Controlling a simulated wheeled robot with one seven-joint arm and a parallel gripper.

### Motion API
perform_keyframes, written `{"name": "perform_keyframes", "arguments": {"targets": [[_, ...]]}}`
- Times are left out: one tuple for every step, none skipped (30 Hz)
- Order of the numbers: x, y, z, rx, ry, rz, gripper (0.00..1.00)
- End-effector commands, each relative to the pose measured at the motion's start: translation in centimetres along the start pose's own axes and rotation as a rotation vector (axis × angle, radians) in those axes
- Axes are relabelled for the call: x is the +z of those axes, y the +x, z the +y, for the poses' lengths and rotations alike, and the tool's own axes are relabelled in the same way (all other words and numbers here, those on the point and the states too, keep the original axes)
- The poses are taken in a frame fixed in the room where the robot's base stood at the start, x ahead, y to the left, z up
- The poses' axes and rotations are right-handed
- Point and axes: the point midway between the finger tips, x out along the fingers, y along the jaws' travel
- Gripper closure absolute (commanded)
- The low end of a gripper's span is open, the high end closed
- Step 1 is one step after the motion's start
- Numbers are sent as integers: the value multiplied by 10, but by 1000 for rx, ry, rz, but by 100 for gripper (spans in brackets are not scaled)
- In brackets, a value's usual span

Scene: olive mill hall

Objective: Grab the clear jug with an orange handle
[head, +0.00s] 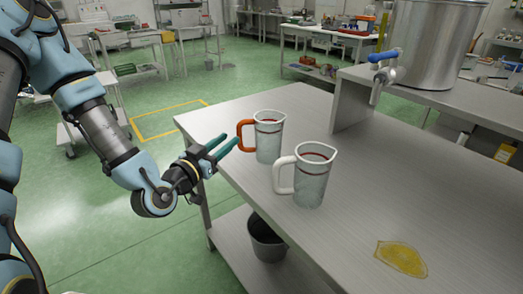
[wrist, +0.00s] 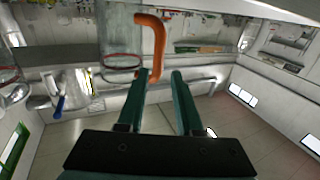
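The clear jug with an orange handle (head: 268,141) stands upright on the steel table, its handle turned left toward my gripper. In the wrist view its clear body (wrist: 120,35) and orange handle (wrist: 157,35) show just beyond the fingers. My gripper (head: 222,145) has dark green fingers, parted and empty. They point at the handle from the left, off the table's edge. In the wrist view the gripper (wrist: 163,78) has its left fingertip close to the handle's end; I cannot tell if they touch.
A similar clear jug with a white handle (head: 308,177) stands close by, nearer the front. A yellow puddle (head: 402,259) lies on the steel table (head: 350,230). A raised shelf holds a steel tank (head: 433,40) with a blue-handled tap (head: 383,70). A bucket (head: 266,240) sits below.

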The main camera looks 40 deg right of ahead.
Motion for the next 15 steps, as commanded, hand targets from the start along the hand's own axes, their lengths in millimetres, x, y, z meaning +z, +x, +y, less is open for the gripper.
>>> {"name": "perform_keyframes", "arguments": {"targets": [[6,2,-1,-1,3,3,65],[6,2,0,0,4,3,65],[6,3,0,1,4,3,65],[6,4,0,0,3,3,65],[6,5,0,0,2,2,65],[6,6,0,1,3,2,65],[6,6,0,1,3,1,65],[6,6,0,1,4,1,65],[6,7,1,1,3,0,65],[6,8,1,1,3,0,65],[6,8,2,2,4,0,65],[7,8,2,2,4,-1,65],[7,9,3,2,5,-2,65],[7,9,4,3,5,-3,65],[8,9,4,3,5,-3,65]]}}
